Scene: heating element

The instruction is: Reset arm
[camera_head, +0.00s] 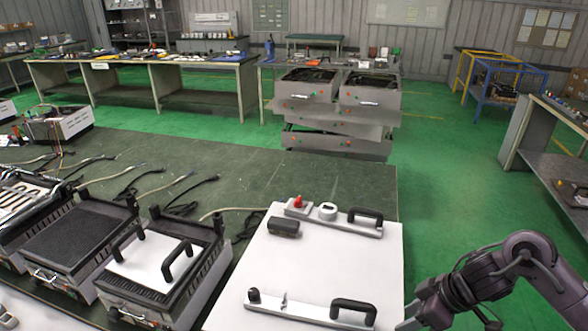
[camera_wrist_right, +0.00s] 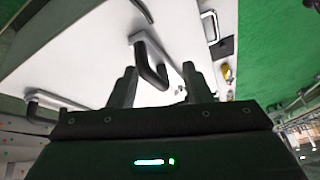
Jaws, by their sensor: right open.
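My right arm comes in at the lower right of the head view, with its gripper (camera_head: 422,314) by the right edge of a white panel fixture, partly cut off by the frame's bottom. In the right wrist view my right gripper (camera_wrist_right: 158,86) is open, its two dark fingers apart. A black handle (camera_wrist_right: 150,62) on the white panel (camera_wrist_right: 85,55) shows in the gap between the fingers; I cannot tell how far beyond the tips it is. In the head view the white panel (camera_head: 300,262) carries a black handle (camera_head: 353,310) near its front edge.
Left of the panel stand a device with a white plate and two black handles (camera_head: 150,262) and a dark-topped device (camera_head: 75,240). Cables lie behind them on the dark table (camera_head: 330,180). Stacked metal units (camera_head: 340,105) stand behind.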

